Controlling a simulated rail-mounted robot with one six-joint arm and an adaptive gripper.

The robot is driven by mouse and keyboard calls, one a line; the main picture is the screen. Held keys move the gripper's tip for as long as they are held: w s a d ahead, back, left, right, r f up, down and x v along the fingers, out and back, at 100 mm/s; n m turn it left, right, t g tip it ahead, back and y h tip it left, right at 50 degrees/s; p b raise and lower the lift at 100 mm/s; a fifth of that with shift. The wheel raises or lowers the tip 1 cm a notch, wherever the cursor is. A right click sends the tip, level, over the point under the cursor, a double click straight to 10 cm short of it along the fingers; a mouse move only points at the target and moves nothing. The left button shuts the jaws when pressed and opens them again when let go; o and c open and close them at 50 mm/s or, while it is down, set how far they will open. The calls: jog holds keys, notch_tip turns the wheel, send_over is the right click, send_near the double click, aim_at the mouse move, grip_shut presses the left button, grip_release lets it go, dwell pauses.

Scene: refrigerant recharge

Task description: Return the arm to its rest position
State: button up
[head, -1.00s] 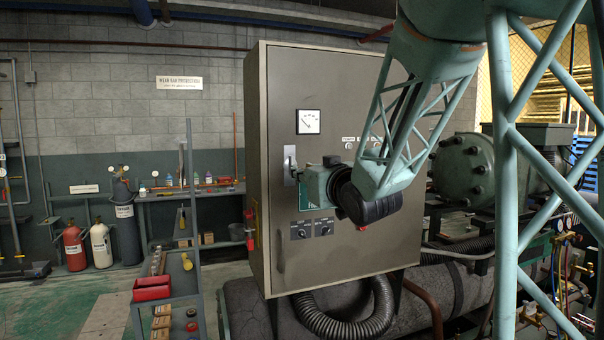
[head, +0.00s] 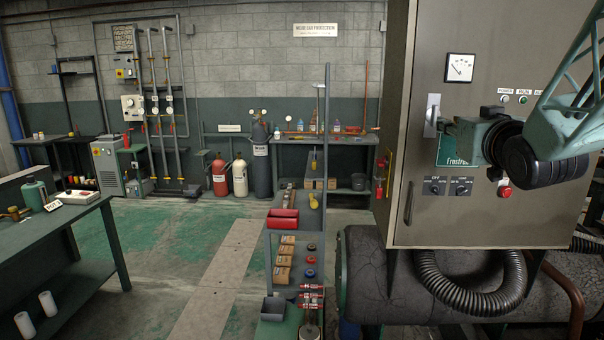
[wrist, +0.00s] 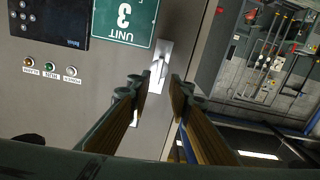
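My gripper (head: 447,127) is in front of the grey control cabinet (head: 410,70), close to its silver switch handle (head: 432,116). In the wrist view the two fingers of my gripper (wrist: 160,92) are apart with nothing between them. The switch handle on its plate (wrist: 159,66) shows just beyond the fingertips. Whether a fingertip touches the plate I cannot tell. My arm reaches in from the right in the head view, across the cabinet front, and hides part of the green unit sign (head: 450,152).
The cabinet has a gauge (head: 460,67), knobs (head: 449,187) and a red button (head: 504,192). A flexible hose (head: 470,290) hangs below it. A narrow parts rack with a red bin (head: 283,219) stands left of the cabinet. A workbench (head: 50,235) is at far left; floor between is clear.

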jog(key=s+a+f+g, duration=0.4)
jog(key=s+a+f, duration=0.2)
jog(key=s, duration=1)
jog(key=s+a+f+g+y, duration=0.1)
jog(key=s+a+f+g, duration=0.4)
jog(key=s, duration=1.1)
jog(key=s+a+f+g+y, duration=0.1)
jog(key=s+a+f+g, duration=0.3)
jog(key=s+a+f, duration=0.4)
jog(key=s+a, duration=0.4)
jog(key=s, duration=0.4)
jog(key=shift+s+f+n+g, duration=0.2)
jog(key=shift+s+n+g, duration=0.05)
jog(key=shift+n+g, duration=0.05)
